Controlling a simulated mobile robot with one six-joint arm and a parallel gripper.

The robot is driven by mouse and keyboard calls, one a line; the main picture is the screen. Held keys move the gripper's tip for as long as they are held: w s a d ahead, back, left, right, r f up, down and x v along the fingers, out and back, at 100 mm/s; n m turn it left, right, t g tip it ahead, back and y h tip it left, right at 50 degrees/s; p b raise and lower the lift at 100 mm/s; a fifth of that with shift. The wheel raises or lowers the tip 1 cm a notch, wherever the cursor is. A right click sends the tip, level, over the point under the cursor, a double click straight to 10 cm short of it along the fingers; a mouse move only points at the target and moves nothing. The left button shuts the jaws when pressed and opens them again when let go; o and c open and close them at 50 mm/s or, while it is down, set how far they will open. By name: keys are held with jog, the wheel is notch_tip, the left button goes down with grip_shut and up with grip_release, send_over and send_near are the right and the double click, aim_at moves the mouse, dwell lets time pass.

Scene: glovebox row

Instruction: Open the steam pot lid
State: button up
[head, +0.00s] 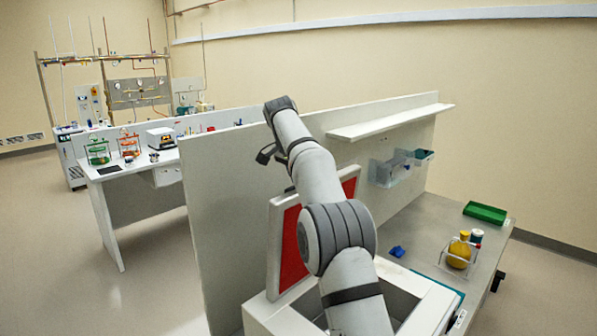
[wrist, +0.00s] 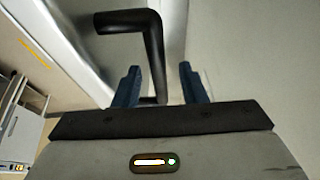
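A white box (head: 280,318) stands at the bottom of the head view, partly behind my arm, with its open top showing a grey inside. A red panel in a white frame, which looks like its raised lid (head: 284,245), stands upright at the box's left side. In the wrist view a black bent handle (wrist: 152,45) sits on a pale surface. My gripper (wrist: 158,80) is open, with its two blue fingers on either side of the handle's long leg. The leg appears closer to the left finger; I cannot tell whether they touch. My gripper's fingers are hidden in the head view.
A grey bench (head: 425,225) to the right holds a green tray (head: 485,212), a rack with a yellow flask (head: 459,252) and a blue item (head: 397,251). A tall white partition (head: 225,220) stands behind the lid. Open floor (head: 60,260) lies at left.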

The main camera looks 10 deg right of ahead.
jog(key=v, duration=0.5)
jog(key=shift+s+r, duration=0.15)
jog(key=shift+r, duration=0.1)
jog(key=shift+s+a+r, duration=0.15)
jog(key=shift+s+r, duration=0.05)
jog(key=shift+r, duration=0.1)
